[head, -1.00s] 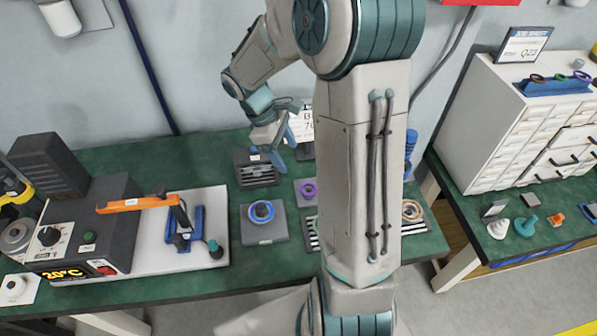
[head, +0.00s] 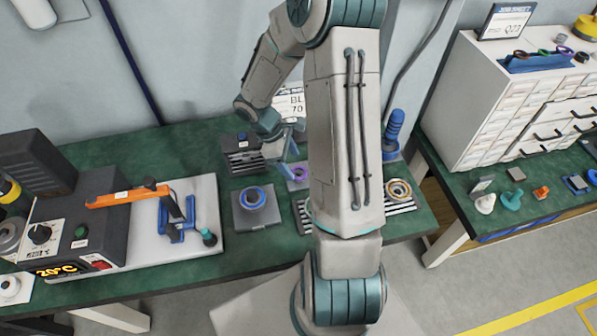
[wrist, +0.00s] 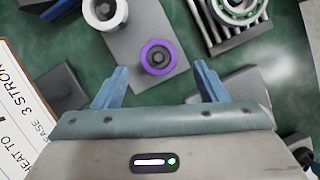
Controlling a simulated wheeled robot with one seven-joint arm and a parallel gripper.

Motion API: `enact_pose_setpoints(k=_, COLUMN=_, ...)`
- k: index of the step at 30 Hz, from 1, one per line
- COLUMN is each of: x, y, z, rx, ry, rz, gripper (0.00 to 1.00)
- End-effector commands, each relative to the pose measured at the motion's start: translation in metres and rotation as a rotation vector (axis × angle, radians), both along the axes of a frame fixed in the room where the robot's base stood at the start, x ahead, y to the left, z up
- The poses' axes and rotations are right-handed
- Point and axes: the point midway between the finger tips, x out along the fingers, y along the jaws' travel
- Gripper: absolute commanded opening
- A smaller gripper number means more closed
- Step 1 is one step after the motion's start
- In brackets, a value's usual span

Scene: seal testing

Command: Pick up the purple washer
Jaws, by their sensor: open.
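In the wrist view the purple washer (wrist: 146,65) is fully seen around a dark bolt-like centre on the grey plate (wrist: 128,40). My gripper (wrist: 160,69) is open and empty. Its two blue fingers point toward the washer, one to each side in the picture, with the washer between and just beyond the tips. I cannot tell the exact height gap. In the head view my gripper (head: 288,158) is close beside the washer.
A blue ring (head: 244,199) on a grey block stands left of the washer. A dark slotted block (head: 243,160) is behind it. A bearing (wrist: 236,18) lies on a striped rack at right. A heater box (head: 85,220) stands far left; a drawer cabinet (head: 500,120) is right.

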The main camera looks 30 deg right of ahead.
Motion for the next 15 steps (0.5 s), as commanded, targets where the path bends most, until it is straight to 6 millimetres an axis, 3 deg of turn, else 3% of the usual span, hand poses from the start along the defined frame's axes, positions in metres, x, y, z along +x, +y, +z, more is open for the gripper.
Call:
enact_pose_setpoints(k=6, x=-0.006, y=-0.009, z=-0.025, rx=0.001, ry=0.003, rz=0.001, gripper=0.66)
enact_pose_setpoints(k=15, x=-0.007, y=-0.011, z=-0.029, rx=-0.001, ry=0.0, rz=0.001, gripper=0.66)
